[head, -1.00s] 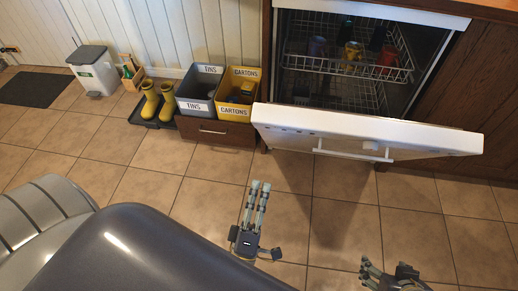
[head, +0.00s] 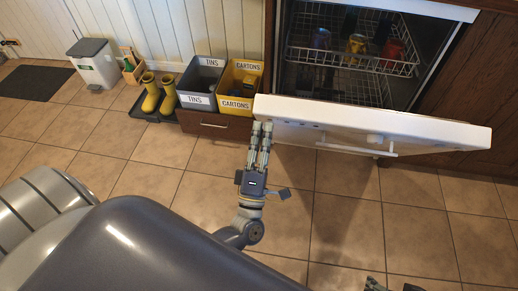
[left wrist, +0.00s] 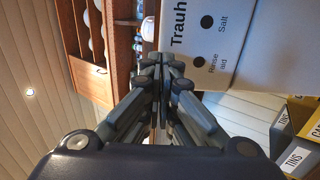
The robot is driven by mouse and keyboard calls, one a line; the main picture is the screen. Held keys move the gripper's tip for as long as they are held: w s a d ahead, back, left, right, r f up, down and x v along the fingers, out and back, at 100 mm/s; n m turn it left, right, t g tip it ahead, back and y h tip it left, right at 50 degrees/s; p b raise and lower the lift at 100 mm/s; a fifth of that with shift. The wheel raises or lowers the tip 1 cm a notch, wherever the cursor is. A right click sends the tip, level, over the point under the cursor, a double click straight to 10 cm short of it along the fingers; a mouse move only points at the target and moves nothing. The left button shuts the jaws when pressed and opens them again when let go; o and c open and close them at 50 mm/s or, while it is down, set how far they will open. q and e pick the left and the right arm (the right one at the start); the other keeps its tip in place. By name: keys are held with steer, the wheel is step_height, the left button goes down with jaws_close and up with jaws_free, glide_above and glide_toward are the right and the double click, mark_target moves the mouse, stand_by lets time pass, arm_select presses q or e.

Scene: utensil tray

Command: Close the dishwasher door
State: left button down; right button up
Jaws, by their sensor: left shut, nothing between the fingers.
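The dishwasher door (head: 340,122) is partly open, tilted out from the dishwasher, with a bar handle on its outer side. In the left wrist view the door (left wrist: 240,50) shows large with "Salt" and "Rinse aid" markings. My left gripper (head: 262,126) is shut and empty, its fingertips at the left end of the door; whether they touch it I cannot tell. In the left wrist view the fingers (left wrist: 161,65) are together in front of the door's edge. My right gripper (head: 385,285) shows only partly at the bottom edge.
The dishwasher rack (head: 350,62) holds several cups. A grey tins bin (head: 201,85) and a yellow cartons bin (head: 238,88) stand on a drawer left of the door. Yellow boots (head: 160,95) and a white bin (head: 93,63) are further left. The tiled floor in front is clear.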

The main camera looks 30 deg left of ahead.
mark_target(267, 100)
arm_select(q)
steer(key=shift+w+a+r, duration=0.2)
steer(key=shift+w+r, duration=0.15)
steer(key=shift+w, duration=0.2)
steer(key=shift+r, duration=0.1)
arm_select(e)
steer(key=shift+r, duration=0.1)
